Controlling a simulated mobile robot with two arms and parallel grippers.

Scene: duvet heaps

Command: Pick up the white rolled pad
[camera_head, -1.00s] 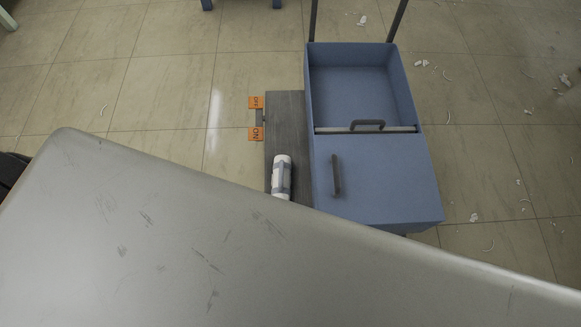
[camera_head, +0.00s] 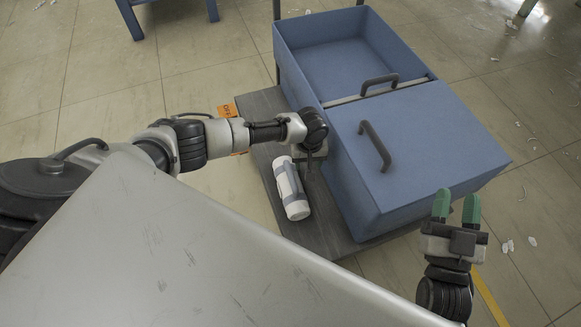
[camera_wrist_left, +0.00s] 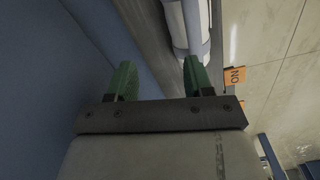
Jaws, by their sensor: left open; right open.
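The white rolled pad (camera_head: 291,190) has grey bands and lies on a dark grey board beside the blue bin. In the left wrist view the pad (camera_wrist_left: 190,25) lies ahead of the fingers, near the right one, not between them. My left gripper (camera_wrist_left: 156,80) has green fingers spread apart and empty. In the head view the left arm comes in from the left and its wrist is above the far end of the pad; its fingers are hidden there.
An orange label (camera_wrist_left: 235,75) sits at the board's edge. Tiled floor with white scraps surrounds it. Blue legs (camera_head: 145,45) stand at the back left.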

